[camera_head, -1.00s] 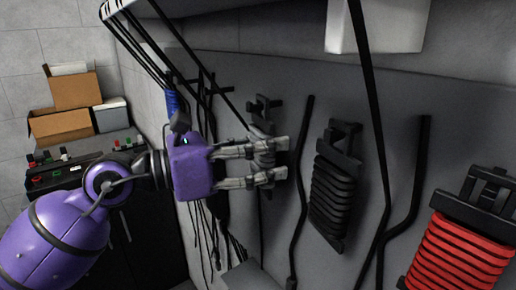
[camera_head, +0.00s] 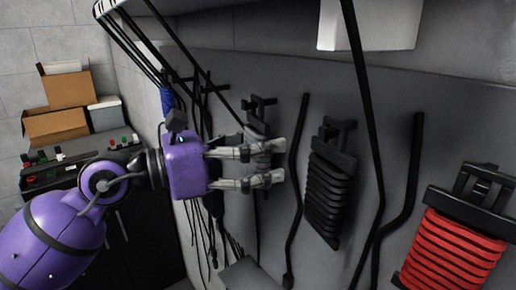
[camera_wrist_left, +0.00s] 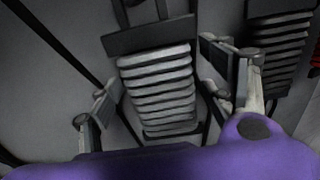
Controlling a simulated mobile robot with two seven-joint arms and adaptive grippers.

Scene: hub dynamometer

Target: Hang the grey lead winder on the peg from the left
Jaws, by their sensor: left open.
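The grey lead winder (camera_head: 260,160) is upright against the grey wall panel, its dark frame showing above my fingers in the head view. In the left wrist view the grey winder (camera_wrist_left: 155,88) fills the middle, with its grey wraps below a black crossbar. My left gripper (camera_head: 279,161) is open, with one finger on each side of the winder. In the wrist view a gap shows between the left finger and the wraps; contact on the right is unclear. The peg is hidden or too dark to make out. My right gripper is not in view.
A black winder (camera_head: 328,185) and a red winder (camera_head: 452,250) hang to the right on the panel. Black leads dangle beside them and behind my left gripper. A white box (camera_head: 370,25) is above. Cardboard boxes (camera_head: 66,90) stand at the far left.

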